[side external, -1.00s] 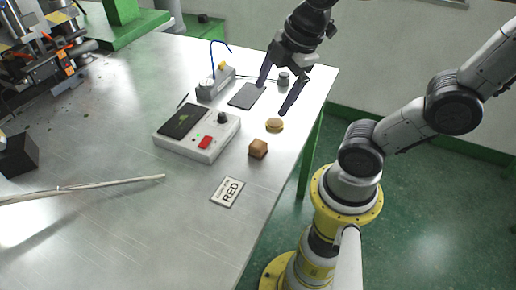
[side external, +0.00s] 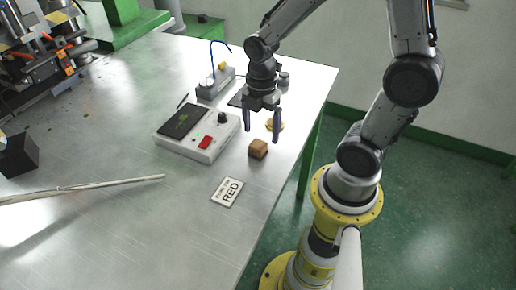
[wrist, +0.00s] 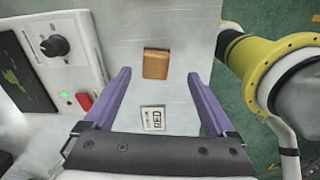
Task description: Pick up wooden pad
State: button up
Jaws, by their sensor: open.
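A small brown wooden block (side external: 258,149), the likely wooden pad, lies on the metal table near its right edge. In the wrist view the block appears just beyond the gap between my purple fingertips (wrist: 158,74), not touching either one.
A white control box (side external: 190,148) with a black panel, knob and red switch stands left of the block. A "RED" card (side external: 228,192) lies in front.

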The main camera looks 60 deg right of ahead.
aim_at(258, 144)
jog(key=shift+w+a+f, duration=0.1)
jog(key=shift+w+f, duration=0.05)
jog(key=shift+f, duration=1.35)
jog(key=shift+w+a+f, duration=0.1)
jog(key=shift+w+f, duration=0.05)
jog(key=shift+f, duration=1.35)
grip_shut()
